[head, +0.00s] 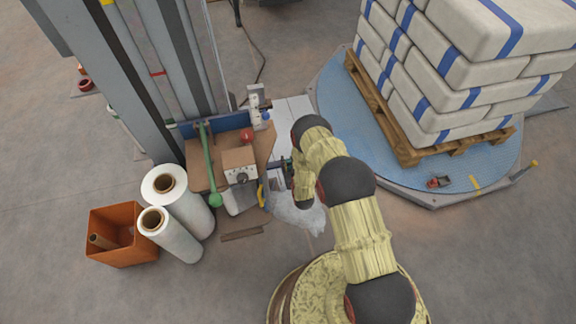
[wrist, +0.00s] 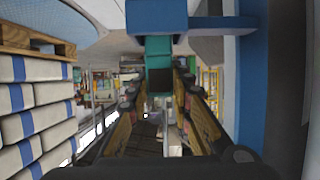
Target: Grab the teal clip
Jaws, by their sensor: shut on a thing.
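The teal clip (wrist: 158,48) shows in the wrist view as a squared teal piece with a dark end, near the top middle. Its dark end sits between the two fingers of my gripper (wrist: 158,82), which is shut on it. The clip's upper part meets or overlaps a blue bar (wrist: 215,25); I cannot tell whether it is fixed there. In the head view my gripper (head: 281,174) is beside the machine's brown worktop, largely hidden by my arm. I cannot make out the clip there.
A pallet of white sacks (head: 460,70) with blue bands stands on a blue turntable (head: 335,95) at the right. Two white film rolls (head: 185,208) and an orange bin (head: 122,245) stand at the left. A grey column (head: 150,80) rises behind the worktop (head: 200,172).

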